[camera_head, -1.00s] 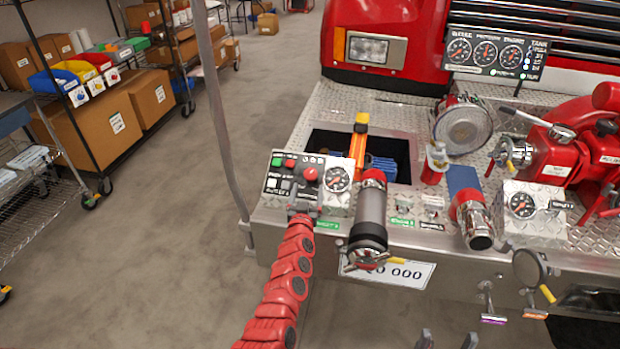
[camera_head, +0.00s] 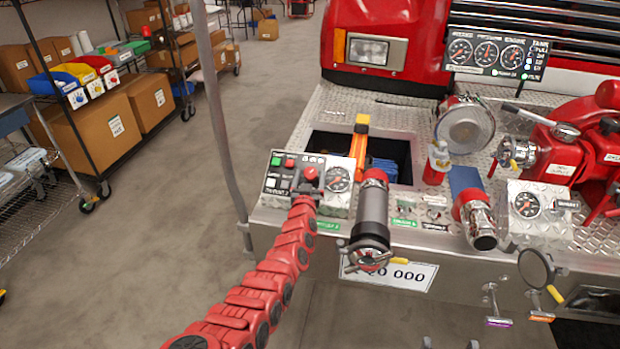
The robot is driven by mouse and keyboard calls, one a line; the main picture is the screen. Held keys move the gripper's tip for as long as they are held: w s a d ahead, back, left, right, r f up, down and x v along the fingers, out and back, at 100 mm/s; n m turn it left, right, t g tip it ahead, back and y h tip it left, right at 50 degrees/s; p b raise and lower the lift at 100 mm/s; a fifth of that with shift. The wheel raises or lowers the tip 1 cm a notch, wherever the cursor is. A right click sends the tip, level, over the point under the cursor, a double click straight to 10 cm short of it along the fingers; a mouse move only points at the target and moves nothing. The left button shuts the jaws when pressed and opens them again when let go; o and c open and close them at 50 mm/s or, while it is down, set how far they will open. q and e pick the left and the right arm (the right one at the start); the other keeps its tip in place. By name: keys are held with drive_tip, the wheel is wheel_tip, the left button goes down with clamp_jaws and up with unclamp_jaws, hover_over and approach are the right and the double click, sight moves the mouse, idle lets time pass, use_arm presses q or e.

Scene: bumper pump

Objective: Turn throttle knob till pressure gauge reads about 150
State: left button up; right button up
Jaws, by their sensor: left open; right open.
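The red throttle knob (camera_head: 310,172) sits on the small control panel (camera_head: 272,184) at the front left of the truck's deck. My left gripper (camera_head: 308,184) is open at the near side of the knob, its fingers close around the knob's lower part. Whether they touch it cannot be told. The pressure gauge (camera_head: 487,53) is the middle dial on the dark panel at the top right; its needle is too small to read. A round gauge (camera_head: 339,179) sits just right of the knob. My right gripper (camera_head: 450,343) is open and empty at the bottom edge, with only its fingertips showing.
A valve wheel (camera_head: 536,267) sticks out at the front right.

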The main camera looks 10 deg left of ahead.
use_arm(q)
clamp_jaws()
drive_tip(key=shift+d+r+y+p, duration=0.15)
drive_tip(key=shift+r+y+p, duration=0.15)
drive_tip(key=shift+p, duration=0.1)
drive_tip(key=shift+f+n+y, duration=0.15)
drive_tip(key=shift+n+y, duration=0.15)
drive_tip(key=shift+n, duration=0.3)
drive_tip(key=shift+f, duration=0.15)
drive_tip(key=shift+n+y, duration=0.3)
drive_tip(key=shift+n+g+y, duration=0.3)
